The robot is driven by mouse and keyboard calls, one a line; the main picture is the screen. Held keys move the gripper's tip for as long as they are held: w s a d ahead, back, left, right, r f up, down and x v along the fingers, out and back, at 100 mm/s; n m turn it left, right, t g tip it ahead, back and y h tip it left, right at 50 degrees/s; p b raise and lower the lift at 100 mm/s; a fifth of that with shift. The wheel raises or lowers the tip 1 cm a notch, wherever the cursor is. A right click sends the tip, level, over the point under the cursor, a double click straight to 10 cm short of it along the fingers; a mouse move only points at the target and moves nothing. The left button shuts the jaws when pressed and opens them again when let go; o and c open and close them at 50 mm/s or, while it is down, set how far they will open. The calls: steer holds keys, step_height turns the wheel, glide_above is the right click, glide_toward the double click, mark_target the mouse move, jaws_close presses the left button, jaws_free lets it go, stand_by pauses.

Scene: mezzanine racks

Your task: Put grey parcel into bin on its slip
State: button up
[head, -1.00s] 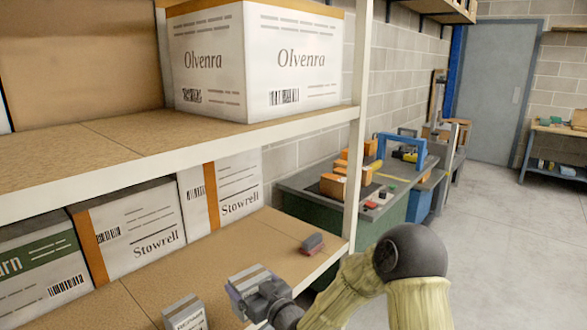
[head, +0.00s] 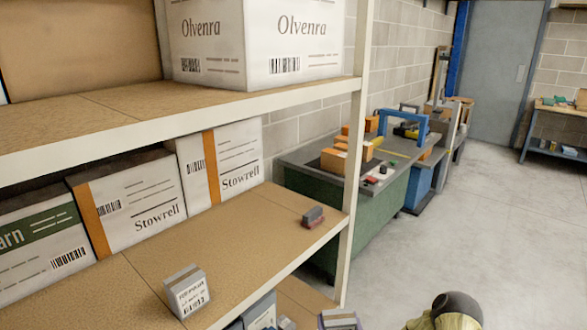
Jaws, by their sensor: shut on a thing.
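My gripper (head: 339,322) is at the bottom edge of the head view, shut on a small grey parcel (head: 340,315) with a paler band over its top. It is in front of the shelf's right end, off the board; the lower part is cut off by the frame. Another small grey box (head: 186,290) with a tape strip and a printed white label stands on the middle shelf's front edge. Its print is too small to read surely. I cannot make out a bin or the held parcel's slip.
The middle shelf (head: 240,240) holds white Stowrell cartons (head: 130,205) and a small dark red and grey object (head: 313,216). A rack post (head: 352,180) stands at its right end. A bluish box (head: 260,312) shows lower down.

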steer(key=f, duration=0.1)
steer(key=s+d+f+h, duration=0.1)
steer(key=d+f+m, duration=0.1)
steer(key=shift+s+d+h, duration=0.1)
steer(key=shift+s+h, duration=0.2)
steer(key=shift+s+d+r+p, duration=0.1)
steer(key=shift+s+r+p, duration=0.15)
steer(key=shift+r+p, duration=0.4)
steer(key=s+r+p, duration=0.8)
steer(key=r+p, duration=0.4)
steer(key=p, duration=0.3)
steer(key=shift+s+r, duration=0.15)
steer(key=shift+r, duration=0.1)
steer(key=shift+a, duration=0.2)
steer(key=shift+d, duration=0.15)
